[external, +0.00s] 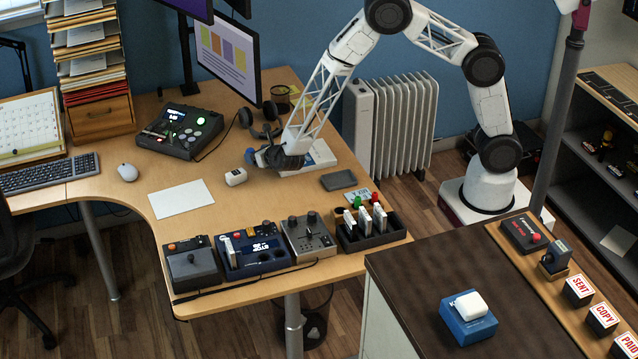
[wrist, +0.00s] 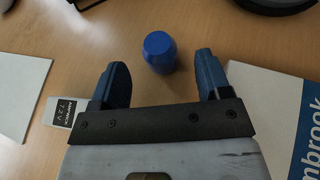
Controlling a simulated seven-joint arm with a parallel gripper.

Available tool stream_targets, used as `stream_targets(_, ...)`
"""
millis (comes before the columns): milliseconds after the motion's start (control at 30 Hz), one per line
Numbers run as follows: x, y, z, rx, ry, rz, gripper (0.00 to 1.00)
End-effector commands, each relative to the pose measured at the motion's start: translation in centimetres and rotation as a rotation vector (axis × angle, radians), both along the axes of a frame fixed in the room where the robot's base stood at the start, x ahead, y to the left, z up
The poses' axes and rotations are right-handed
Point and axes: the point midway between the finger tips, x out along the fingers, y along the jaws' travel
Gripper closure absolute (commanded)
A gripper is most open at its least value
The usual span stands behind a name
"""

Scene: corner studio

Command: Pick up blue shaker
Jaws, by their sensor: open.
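The blue shaker (wrist: 160,50) is a small rounded blue piece on the wooden desk, near the upper middle of the wrist view. My gripper (wrist: 161,64) is open, its two blue fingers apart to the left and right of the shaker. The shaker lies about level with the fingertips or just beyond them, with no contact visible. In the external view my gripper (external: 262,157) is low over the desk, left of a white box (external: 308,158). A blue shape at its tip there is too small to tell shaker from finger.
A paper sheet (wrist: 18,90) is at left. Headphones (external: 262,124) lie behind. Bare desk surrounds the shaker.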

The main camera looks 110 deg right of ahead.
Motion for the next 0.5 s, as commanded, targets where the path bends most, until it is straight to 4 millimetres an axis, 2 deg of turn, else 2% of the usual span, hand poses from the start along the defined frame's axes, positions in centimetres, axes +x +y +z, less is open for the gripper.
stream_targets(133, 0.27, -0.77, -0.31, 0.0, 0.0, -0.001, 0.29)
stream_targets(500, 0.32, -0.87, -0.37, 0.0, 0.0, 0.0, 0.29)
